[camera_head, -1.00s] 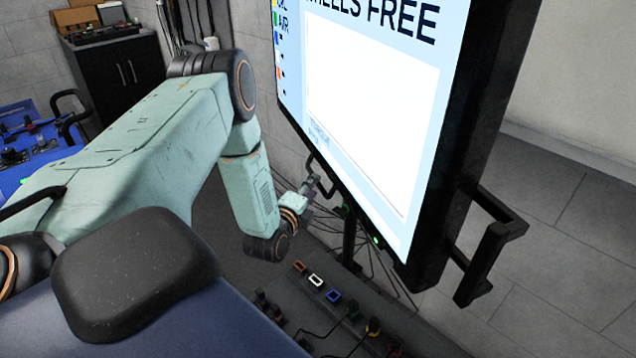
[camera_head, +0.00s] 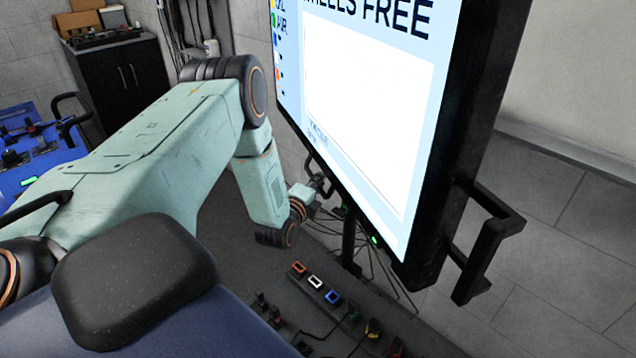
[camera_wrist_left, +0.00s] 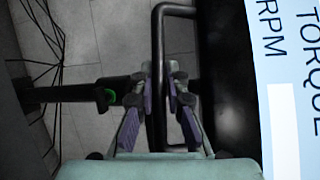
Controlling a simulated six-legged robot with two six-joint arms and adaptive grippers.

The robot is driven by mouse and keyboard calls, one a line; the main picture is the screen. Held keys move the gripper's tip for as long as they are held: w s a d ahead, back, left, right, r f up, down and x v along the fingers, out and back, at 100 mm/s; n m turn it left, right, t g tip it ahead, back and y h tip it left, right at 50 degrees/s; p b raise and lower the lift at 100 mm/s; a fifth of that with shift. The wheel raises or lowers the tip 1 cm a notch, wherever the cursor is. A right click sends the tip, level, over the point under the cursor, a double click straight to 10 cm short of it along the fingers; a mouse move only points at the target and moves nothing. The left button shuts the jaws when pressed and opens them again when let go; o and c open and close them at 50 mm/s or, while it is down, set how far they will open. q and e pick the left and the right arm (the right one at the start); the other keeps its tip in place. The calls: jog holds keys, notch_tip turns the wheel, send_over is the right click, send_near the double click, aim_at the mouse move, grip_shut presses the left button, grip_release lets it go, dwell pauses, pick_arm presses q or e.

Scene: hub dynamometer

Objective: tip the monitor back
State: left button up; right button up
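The monitor (camera_head: 365,120) is a large black-framed screen on a dark post, tilted in the head view. Its lit face also shows in the left wrist view (camera_wrist_left: 290,90). A black bar handle (camera_head: 497,250) sticks out at its right side. Another black handle (camera_wrist_left: 157,40) is at the other side. My left gripper (camera_head: 320,185) is at that far handle, below the screen's left edge. In the left wrist view its purple-padded fingers (camera_wrist_left: 159,85) stand on both sides of the handle bar, closed close around it. My right gripper is out of view.
A dark floor unit (camera_head: 345,315) with coloured sockets and cables lies below the monitor. A blue bench (camera_head: 45,155) and black cabinet (camera_head: 125,80) stand at the left. Loose cables hang behind the monitor. The floor at the right is clear.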

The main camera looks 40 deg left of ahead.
pick_arm(q)
jog(key=shift+a, duration=0.25)
grip_shut()
jog(key=shift+r, duration=0.1)
jog(key=shift+r, duration=0.1)
